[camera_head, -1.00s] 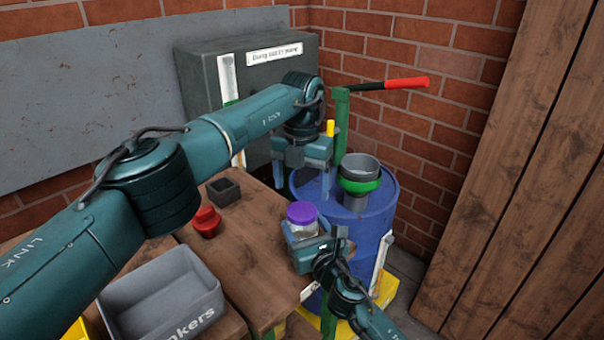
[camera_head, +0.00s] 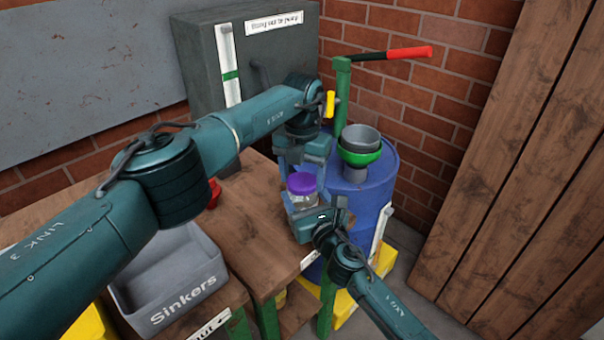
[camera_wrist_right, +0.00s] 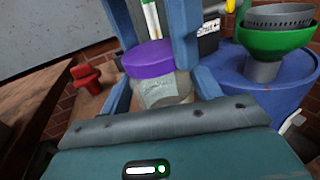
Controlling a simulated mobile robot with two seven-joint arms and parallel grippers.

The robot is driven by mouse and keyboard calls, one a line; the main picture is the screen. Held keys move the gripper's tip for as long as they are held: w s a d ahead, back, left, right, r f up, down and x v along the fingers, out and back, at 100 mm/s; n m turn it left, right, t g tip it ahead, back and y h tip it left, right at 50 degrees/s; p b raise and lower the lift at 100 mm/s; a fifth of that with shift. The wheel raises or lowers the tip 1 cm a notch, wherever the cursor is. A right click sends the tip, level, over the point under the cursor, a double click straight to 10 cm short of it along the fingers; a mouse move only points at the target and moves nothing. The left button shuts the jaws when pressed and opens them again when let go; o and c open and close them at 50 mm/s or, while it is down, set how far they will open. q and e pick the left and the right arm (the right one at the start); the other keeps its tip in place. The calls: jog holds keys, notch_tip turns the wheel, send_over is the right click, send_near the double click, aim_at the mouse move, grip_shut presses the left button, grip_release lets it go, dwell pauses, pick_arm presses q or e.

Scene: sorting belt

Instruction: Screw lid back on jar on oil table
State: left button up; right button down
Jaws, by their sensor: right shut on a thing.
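The glass jar (camera_head: 302,203) is upright, with a purple lid (camera_head: 301,184) on its mouth; whether the lid is threaded on cannot be told. My right gripper (camera_head: 304,213) is shut on the jar, beside the table's right edge. In the right wrist view the jar (camera_wrist_right: 163,90) stands between the right fingers, with the purple lid (camera_wrist_right: 148,58) above. My left gripper (camera_head: 303,172) points down over the jar, one finger on each side of the lid. Whether those fingers press on the lid or leave small gaps is unclear.
A blue barrel (camera_head: 365,200) with a green-rimmed funnel (camera_head: 360,157) and a red-handled pump (camera_head: 395,54) stands to the right. A grey Sinkers bin (camera_head: 180,310) is at the front left. A red object (camera_wrist_right: 88,80) sits on the wooden table (camera_head: 250,240).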

pick_arm(q)
jog(key=c, duration=0.7)
jog(key=o, duration=1.2)
jog(key=shift+c, duration=0.2)
notch_tip(320, 180, up, 12)
pick_arm(e)
jog(key=shift+c, duration=1.2)
grip_release()
